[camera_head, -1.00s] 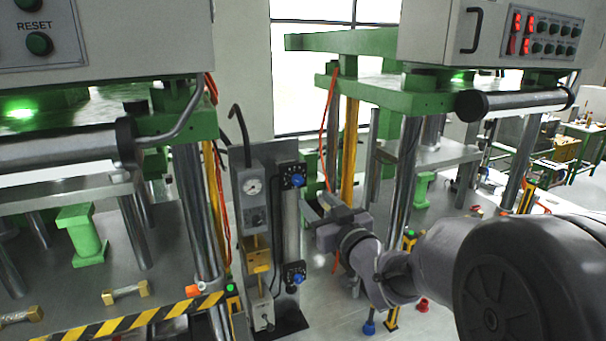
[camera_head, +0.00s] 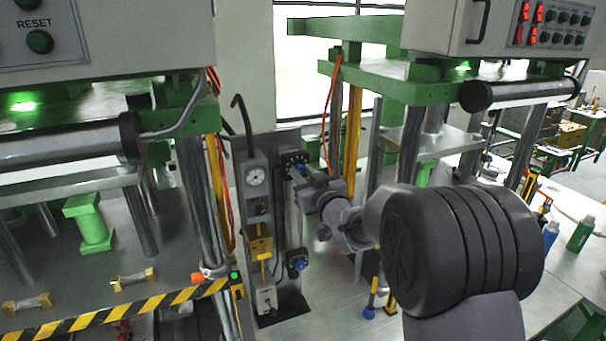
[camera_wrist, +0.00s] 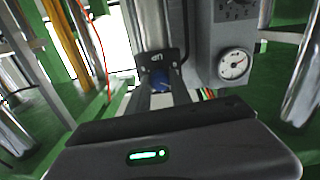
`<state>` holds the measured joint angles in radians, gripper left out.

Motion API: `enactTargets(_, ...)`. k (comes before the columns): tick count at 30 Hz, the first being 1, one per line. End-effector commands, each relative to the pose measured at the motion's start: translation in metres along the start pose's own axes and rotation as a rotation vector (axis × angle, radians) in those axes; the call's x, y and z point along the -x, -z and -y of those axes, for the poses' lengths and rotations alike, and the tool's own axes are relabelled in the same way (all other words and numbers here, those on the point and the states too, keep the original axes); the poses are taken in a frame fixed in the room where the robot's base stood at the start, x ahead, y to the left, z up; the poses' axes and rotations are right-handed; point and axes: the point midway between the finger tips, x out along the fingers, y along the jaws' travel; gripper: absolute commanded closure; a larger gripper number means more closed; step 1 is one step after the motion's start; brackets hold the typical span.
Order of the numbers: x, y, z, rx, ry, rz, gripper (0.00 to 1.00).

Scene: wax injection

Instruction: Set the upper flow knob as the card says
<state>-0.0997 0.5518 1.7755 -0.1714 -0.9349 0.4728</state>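The upper flow knob is blue and sits on a black plate (camera_head: 295,158) high on the metal column; the knob shows in the wrist view (camera_wrist: 160,83). My gripper (camera_head: 300,174) is at this upper knob, reaching in from the right. In the wrist view its two fingers (camera_wrist: 161,92) stand apart, one on each side of the knob's near end; I cannot tell whether they touch it. In the head view my gripper hides part of the knob. The lower blue knob (camera_head: 298,265) is clear below. I cannot make out a card.
A round white gauge (camera_head: 255,177) on a grey box is left of the knobs; it also shows in the wrist view (camera_wrist: 235,65). Green-framed presses stand on both sides. Orange cables (camera_head: 331,120) hang behind. A striped yellow-black bar (camera_head: 130,311) lies front left.

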Motion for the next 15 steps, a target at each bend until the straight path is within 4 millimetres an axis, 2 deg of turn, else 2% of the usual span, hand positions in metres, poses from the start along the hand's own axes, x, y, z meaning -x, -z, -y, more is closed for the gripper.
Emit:
enactTargets(8, 0.0001, -0.0005, 0.0000, -0.007, 0.000, 0.000, 1.00)
enactTargets(15, 0.0001, -0.0031, 0.0002, -0.090, 0.000, -0.001, 1.00)
